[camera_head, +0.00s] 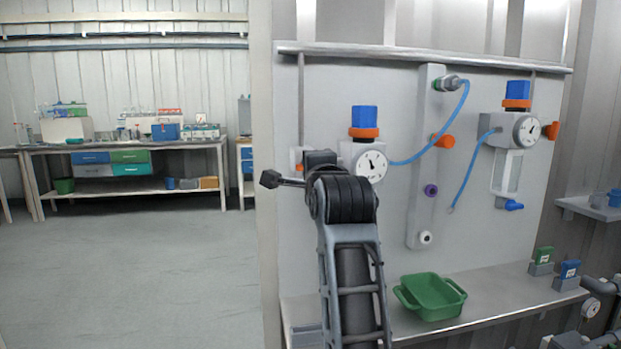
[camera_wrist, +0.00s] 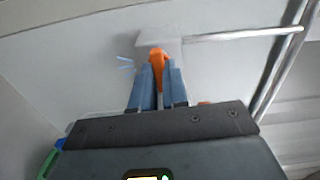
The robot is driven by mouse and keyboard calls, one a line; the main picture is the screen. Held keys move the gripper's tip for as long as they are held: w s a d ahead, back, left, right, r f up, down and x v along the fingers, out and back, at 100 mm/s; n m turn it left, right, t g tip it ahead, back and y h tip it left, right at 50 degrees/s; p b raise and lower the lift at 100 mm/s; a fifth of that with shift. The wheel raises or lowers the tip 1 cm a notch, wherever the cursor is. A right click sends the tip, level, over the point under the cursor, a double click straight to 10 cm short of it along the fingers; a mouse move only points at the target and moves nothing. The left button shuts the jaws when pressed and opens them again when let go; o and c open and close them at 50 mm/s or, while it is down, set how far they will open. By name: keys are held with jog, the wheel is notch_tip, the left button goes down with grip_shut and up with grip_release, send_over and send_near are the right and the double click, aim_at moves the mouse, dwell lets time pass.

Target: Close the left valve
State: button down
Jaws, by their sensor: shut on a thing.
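In the wrist view, an orange valve handle (camera_wrist: 157,55) sticks out from a pale grey block (camera_wrist: 165,42) on the panel. The blue-grey fingers of my gripper (camera_wrist: 161,72) are on either side of the handle and shut on it. In the head view, my arm reaches up to the left unit, which has a blue cap (camera_head: 364,117), an orange ring and a round gauge (camera_head: 371,166).
The right unit has a gauge (camera_head: 527,131) and an orange handle (camera_head: 551,130). Blue tubes hang by a middle column (camera_head: 425,209) with orange and purple ports. A green tray (camera_head: 430,296) stands on the shelf (camera_head: 497,299). A thin pipe (camera_wrist: 235,35) runs beside the block in the wrist view.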

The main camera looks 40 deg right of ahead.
jog(key=shift+m, duration=0.3)
dwell(0.4)
jog(key=c, duration=1.1)
grip_release()
jog(key=shift+c, duration=0.2)
jog(key=v, duration=0.7)
jog(key=shift+s+a+b, duration=0.2)
jog(key=shift+s+b, duration=0.15)
jog(key=shift+b, duration=0.05)
